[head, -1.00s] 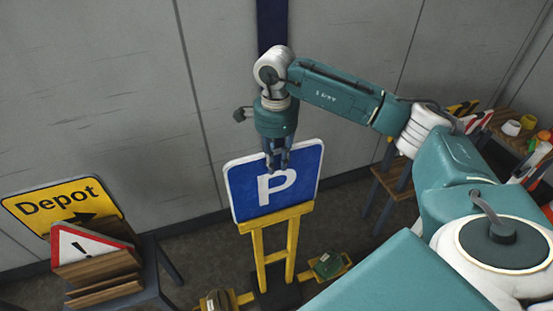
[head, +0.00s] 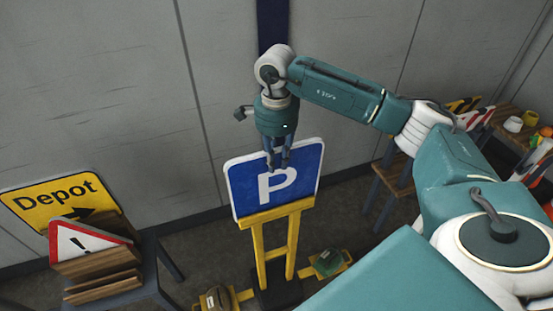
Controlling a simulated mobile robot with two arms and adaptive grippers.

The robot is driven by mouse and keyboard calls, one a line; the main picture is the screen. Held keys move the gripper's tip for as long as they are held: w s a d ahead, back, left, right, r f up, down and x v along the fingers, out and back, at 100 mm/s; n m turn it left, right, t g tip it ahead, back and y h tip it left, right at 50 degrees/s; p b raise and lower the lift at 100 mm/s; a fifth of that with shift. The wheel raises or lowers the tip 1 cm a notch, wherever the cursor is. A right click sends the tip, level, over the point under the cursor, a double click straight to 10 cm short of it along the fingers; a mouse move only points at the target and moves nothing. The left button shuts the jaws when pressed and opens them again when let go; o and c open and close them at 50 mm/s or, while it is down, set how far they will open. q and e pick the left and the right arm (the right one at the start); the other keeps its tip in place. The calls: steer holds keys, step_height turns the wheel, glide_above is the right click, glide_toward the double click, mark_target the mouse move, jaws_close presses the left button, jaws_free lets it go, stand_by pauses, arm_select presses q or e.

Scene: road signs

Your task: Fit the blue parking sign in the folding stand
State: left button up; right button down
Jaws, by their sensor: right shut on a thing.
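The blue parking sign (head: 302,170) with its white P stands nearly upright in the middle of the head view. Its lower edge is at the top bar of the yellow folding stand (head: 276,214); I cannot tell whether it is seated there. My right gripper (head: 275,168) comes down from above and is shut on the sign's upper edge. The fingers cover part of the sign's top middle. My left gripper is not in view.
At left, a rack (head: 100,270) holds a yellow Depot sign (head: 35,205) and a red-edged warning triangle (head: 72,240). Weights (head: 328,262) lie on the stand's feet. A wooden table (head: 505,125) with cones and cups is at right. A grey wall is behind.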

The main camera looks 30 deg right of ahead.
steer(key=c, duration=1.5)
jaws_free()
step_height(320, 180, up, 12)
